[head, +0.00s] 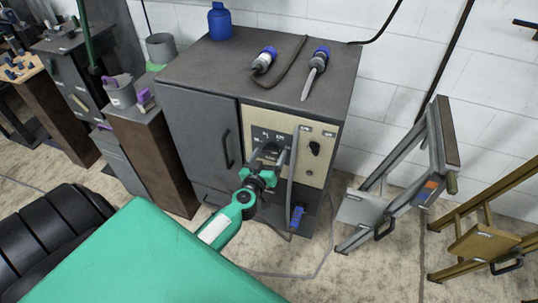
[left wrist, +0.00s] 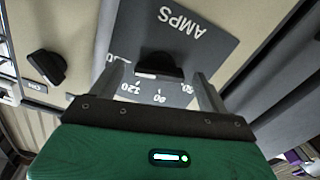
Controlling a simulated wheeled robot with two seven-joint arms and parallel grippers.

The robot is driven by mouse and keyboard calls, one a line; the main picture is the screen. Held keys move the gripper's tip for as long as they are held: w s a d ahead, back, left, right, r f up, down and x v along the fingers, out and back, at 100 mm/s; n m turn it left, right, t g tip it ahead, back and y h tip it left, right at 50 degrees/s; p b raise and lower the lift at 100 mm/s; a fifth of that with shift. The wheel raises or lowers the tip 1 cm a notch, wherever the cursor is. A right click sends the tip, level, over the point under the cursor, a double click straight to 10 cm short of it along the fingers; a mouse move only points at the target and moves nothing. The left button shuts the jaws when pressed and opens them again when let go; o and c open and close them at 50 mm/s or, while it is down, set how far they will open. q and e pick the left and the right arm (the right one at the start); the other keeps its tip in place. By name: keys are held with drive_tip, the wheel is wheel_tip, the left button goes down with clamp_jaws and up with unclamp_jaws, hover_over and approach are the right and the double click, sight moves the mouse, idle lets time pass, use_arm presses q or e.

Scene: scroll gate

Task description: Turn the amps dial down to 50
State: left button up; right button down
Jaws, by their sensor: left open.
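The amps dial is a black knob (left wrist: 158,66) on a dark plate (left wrist: 205,45) lettered AMPS, upside down in the left wrist view. My left gripper (head: 268,154) is open at the front of the machine's beige panel (head: 312,172). In the left wrist view its two fingers stand on either side of the knob, with gaps visible. In the head view the gripper mostly hides the dial.
A second black knob (left wrist: 46,66), by an ON label, sits beside the amps plate. A grey cable hangs down the panel front. The grey cabinet (head: 200,125) carries two blue-ended cable plugs and a blue bottle (head: 219,22). A grey stand (head: 405,185) is at right.

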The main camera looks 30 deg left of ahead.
use_arm(q)
drive_tip(key=shift+w+a, duration=0.1)
drive_tip(key=shift+w, duration=0.3)
drive_tip(key=c, duration=1)
